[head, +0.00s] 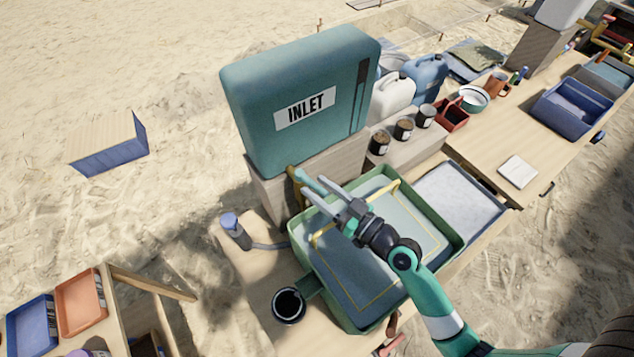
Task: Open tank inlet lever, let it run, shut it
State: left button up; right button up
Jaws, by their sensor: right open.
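The teal tank (290,108) labelled INLET stands on a wooden block behind the green tray. A brass-coloured tap (292,174) sits at the tank's foot, with a teal lever (309,181) beside it. My right gripper (311,195) is open, with its fingers pointing toward the tap and lever over the tray's back left edge. I cannot tell whether the fingers touch the lever or whether the lever is open or shut. The green tray (449,222) holds a bluish surface and a yellow frame. My left gripper is not in view.
A blue-capped bottle (233,228) and a dark round cup (289,305) stand left of the tray. Several small jars (404,129) and jugs (427,78) stand behind on the right. A white-surfaced tray (460,198) adjoins the green one. Open sand lies at left.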

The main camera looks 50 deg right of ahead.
jog(key=shift+w, duration=0.45)
grip_shut()
dwell(1.1)
